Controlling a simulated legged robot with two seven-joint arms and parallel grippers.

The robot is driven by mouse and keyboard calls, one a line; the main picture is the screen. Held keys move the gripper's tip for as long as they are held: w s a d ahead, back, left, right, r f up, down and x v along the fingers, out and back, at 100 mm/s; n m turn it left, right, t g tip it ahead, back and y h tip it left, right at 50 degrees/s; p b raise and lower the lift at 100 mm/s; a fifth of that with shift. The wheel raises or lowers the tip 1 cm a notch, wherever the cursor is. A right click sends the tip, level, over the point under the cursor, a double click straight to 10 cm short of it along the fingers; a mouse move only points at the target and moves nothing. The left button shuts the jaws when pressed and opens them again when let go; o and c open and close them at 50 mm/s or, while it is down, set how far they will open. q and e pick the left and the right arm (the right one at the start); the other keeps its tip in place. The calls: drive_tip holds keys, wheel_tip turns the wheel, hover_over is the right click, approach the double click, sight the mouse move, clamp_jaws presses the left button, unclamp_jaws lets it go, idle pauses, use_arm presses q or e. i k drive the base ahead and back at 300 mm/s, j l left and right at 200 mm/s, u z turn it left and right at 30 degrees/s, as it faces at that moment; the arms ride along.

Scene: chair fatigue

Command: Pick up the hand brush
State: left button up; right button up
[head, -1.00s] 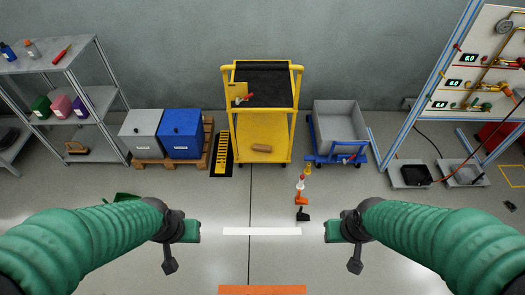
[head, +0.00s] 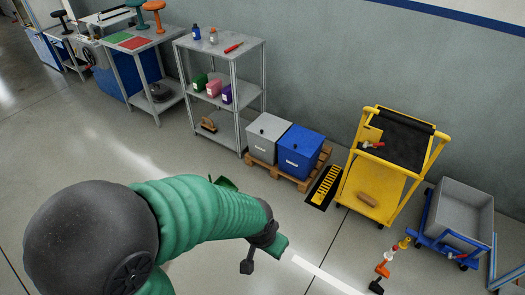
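In the head view, a brown object with a darker underside (head: 208,125), which looks like a hand brush, lies on the bottom shelf of the grey metal rack (head: 240,136). A plain tan block (head: 367,199) lies on the lower deck of the yellow cart; I cannot tell whether it is a brush. My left gripper (head: 271,255) is at the end of the green-sleeved arm, over open floor in front of the pallet and apart from both objects. Its opening does not show clearly. My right gripper is outside the view.
A grey bin (head: 267,137) and a blue bin (head: 302,150) stand on a wooden pallet (head: 262,160). The yellow cart (head: 393,150) and a grey tub trolley (head: 460,215) are to the right. Small orange and black items (head: 382,270) stand on the floor. Floor at left is clear.

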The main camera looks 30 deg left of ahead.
sight(211, 129)
drive_tip(key=u, duration=1.6)
